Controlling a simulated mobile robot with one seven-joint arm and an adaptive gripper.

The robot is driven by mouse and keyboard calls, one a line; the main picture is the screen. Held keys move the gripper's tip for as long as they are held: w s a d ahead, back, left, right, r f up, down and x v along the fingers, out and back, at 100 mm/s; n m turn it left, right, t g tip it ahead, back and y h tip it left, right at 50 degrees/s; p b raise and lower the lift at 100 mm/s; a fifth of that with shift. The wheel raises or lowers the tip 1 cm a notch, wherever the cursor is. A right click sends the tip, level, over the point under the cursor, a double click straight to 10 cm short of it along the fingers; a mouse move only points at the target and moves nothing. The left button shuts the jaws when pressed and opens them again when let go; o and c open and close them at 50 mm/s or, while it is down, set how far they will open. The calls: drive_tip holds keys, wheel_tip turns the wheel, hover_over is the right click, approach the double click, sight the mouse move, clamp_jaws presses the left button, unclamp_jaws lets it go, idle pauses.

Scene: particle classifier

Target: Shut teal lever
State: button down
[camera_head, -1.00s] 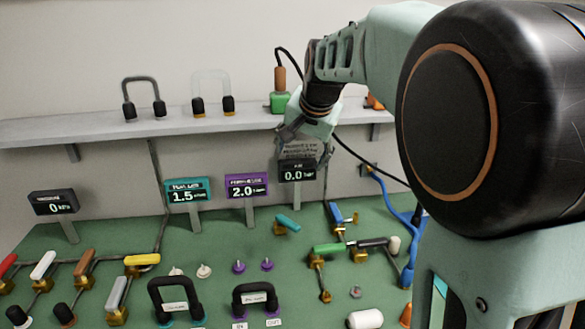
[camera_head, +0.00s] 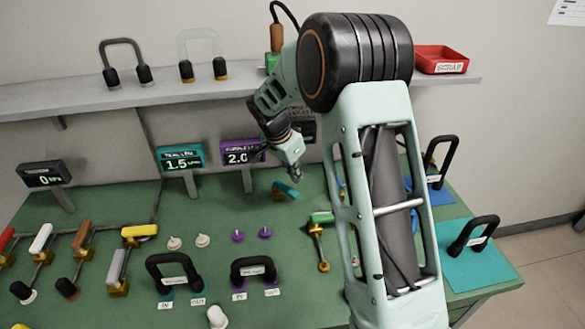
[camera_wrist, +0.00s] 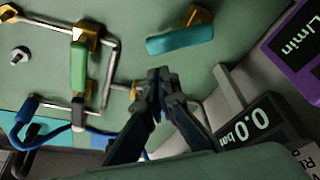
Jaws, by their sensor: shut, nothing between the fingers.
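The teal lever (camera_head: 286,190) sits on a brass valve body on the green bench, right of the purple display. It also shows in the wrist view (camera_wrist: 180,40), where its handle lies nearly across the picture beside the brass body (camera_wrist: 200,15). My gripper (camera_head: 294,175) is just above the lever in the head view, pointing down. In the wrist view my gripper (camera_wrist: 158,75) has its fingertips together with nothing between them, a little apart from the lever handle. Whether it touches the lever cannot be told from the head view.
A green lever (camera_head: 321,218) on brass pipework stands right of the teal one. The teal display (camera_head: 181,158) and purple display (camera_head: 242,153) stand behind. A black-handled hose loop (camera_head: 253,268) is in front. My arm hides part of the bench's right side.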

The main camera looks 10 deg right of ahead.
sight(293, 195)
drive_tip(key=x, duration=0.5)
drive_tip(key=shift+w+f, duration=0.1)
idle(0.3)
drive_tip(key=shift+s+a+f+m+b, duration=0.2)
drive_tip(key=shift+s+a+m+b, duration=0.2)
drive_tip(key=shift+m+b, duration=0.55)
drive_tip(key=shift+s+a+m+g+b, duration=0.25)
drive_tip(key=shift+a+m+g+b, duration=0.25)
drive_tip(key=shift+b, duration=0.65)
drive_tip(key=shift+s+a+r+m+h+b, duration=0.1)
drive_tip(key=shift+s+a+m+h+b, duration=0.15)
drive_tip(key=shift+m, duration=0.35)
drive_tip(key=shift+s+a+m+h+b, duration=0.2)
drive_tip(key=shift+m+b, duration=0.15)
drive_tip(key=shift+m, duration=0.2)
drive_tip(key=shift+s+a+r+m+g, duration=0.2)
drive_tip(key=shift+a+m+g, duration=0.45)
drive_tip(key=shift+m, duration=0.55)
drive_tip(key=shift+a, duration=0.1)
